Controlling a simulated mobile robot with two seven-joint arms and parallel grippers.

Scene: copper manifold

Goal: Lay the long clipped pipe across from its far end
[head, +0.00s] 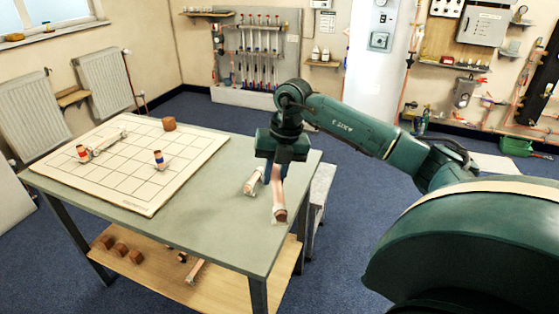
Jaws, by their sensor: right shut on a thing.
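My right gripper (280,163) points down over the right part of the table and is shut on a copper-coloured pipe (278,193). The pipe reaches from between the fingers toward the table's right front edge, with a darker brown end piece and a pale part near it. I cannot tell whether its low end touches the table. A short pale piece (254,181) lies just left of it. On the gridded white board (115,182) a grey bar (108,144) lies beside a red-and-blue banded fitting (83,153). A second banded fitting (159,160) stands nearer the middle. My left gripper is out of view.
A brown block (169,123) sits at the board's far edge. The table top (205,203) is clear between board and gripper. Several brown blocks (120,248) and other parts lie on the wooden lower shelf (165,277). A grey stand (322,182) is close to the table's right side.

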